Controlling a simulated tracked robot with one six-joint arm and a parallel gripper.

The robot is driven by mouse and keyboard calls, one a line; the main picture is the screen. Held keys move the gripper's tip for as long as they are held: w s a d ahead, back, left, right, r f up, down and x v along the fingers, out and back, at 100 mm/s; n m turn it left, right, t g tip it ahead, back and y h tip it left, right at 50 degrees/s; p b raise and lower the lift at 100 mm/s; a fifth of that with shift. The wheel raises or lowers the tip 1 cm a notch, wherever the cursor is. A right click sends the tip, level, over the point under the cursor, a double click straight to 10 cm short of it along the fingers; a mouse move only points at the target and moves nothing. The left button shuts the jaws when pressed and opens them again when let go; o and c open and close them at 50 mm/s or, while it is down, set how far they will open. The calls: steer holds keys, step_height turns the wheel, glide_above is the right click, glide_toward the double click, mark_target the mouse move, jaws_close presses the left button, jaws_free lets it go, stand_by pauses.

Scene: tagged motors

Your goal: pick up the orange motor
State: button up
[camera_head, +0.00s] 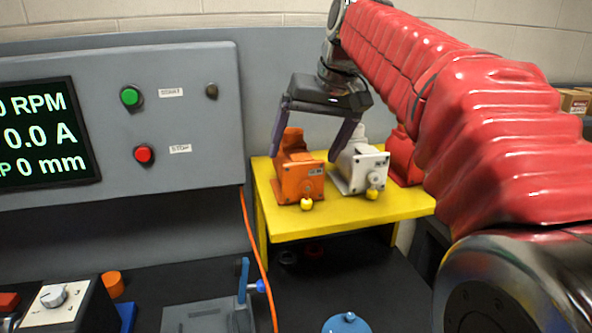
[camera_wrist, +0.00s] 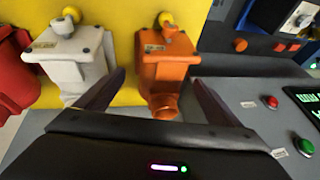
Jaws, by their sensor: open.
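The orange motor (camera_head: 301,178) stands on a yellow table (camera_head: 345,223), at the left of a row of motors. It has a yellow knob at its front. My gripper (camera_head: 306,146) is open above and behind the motors, with one finger by the orange motor's left side and the other between it and the white motor (camera_head: 360,168). In the wrist view the orange motor (camera_wrist: 167,62) lies between the two open fingers (camera_wrist: 160,92), apart from both as far as I can see. Nothing is held.
A red motor (camera_head: 403,156) stands right of the white one, partly hidden by my red-sleeved arm. A grey control panel (camera_head: 205,110) with green and red buttons stands close on the left. An orange cable (camera_head: 252,240) hangs by the table's left edge.

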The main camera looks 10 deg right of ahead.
mark_target(301, 152)
steer(key=shift+x, duration=2.3)
steer(key=shift+a, duration=0.15)
steer(key=shift+c, duration=0.5)
steer(key=c, duration=2)
steer(key=shift+r, duration=0.2)
steer(key=shift+c, duration=0.3)
steer(key=shift+r, duration=0.1)
steer(key=shift+r, duration=4.9)
